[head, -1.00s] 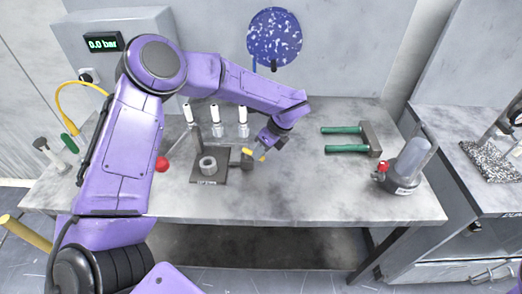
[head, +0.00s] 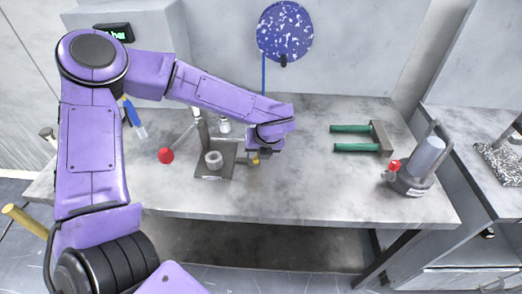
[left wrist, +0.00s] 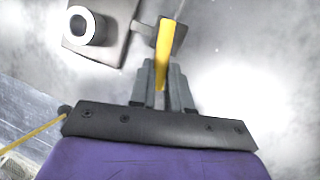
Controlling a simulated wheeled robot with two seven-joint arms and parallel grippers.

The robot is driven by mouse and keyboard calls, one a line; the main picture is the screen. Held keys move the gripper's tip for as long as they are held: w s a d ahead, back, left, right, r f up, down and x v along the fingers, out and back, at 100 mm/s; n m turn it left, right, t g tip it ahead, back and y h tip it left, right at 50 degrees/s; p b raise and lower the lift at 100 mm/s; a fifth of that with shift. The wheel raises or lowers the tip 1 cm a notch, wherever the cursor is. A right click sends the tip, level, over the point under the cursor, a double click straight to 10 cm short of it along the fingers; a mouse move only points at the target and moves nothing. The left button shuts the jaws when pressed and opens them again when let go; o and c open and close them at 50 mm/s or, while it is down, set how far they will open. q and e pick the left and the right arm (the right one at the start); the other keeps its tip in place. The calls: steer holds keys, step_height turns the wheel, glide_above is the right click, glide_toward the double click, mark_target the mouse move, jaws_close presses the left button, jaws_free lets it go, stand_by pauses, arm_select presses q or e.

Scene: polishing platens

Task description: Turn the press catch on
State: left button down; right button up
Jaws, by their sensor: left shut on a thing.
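The press (head: 213,174) stands on the bench as a dark base plate with a pale ring, an upright post and a red-knobbed lever (head: 166,155). Its catch, a yellow bar (left wrist: 172,38) on a small dark block, sits at the right side of the base plate. My left gripper (left wrist: 162,80) is shut on the yellow bar, with one grey finger on each side of it. In the head view the catch (head: 255,161) is mostly hidden by my left gripper. My right gripper is out of view.
A device with a clear cylinder (head: 429,155) and red knob stands at the bench's right end. White-topped bottles (head: 224,125) stand behind the press, partly hidden by my arm. The bench front is clear.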

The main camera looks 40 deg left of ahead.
arm_select(q)
steer(key=shift+s+a+f+m+t, duration=0.2)
steer(key=shift+s+m, duration=0.1)
steer(key=shift+m, duration=0.25)
steer(key=shift+s+a+f+m+t, duration=0.1)
steer(key=shift+s+m+t, duration=0.15)
steer(key=shift+m, duration=0.3)
steer(key=c, duration=1.1)
jaws_free()
steer(key=shift+a+p, duration=0.1)
steer(key=shift+p, duration=0.2)
steer(key=shift+w+r, duration=0.1)
steer(key=shift+r, duration=0.35)
steer(key=b+v, duration=0.1)
steer(key=v, duration=0.8)
steer(key=shift+r+b, duration=0.4)
steer(key=shift+s, duration=0.25)
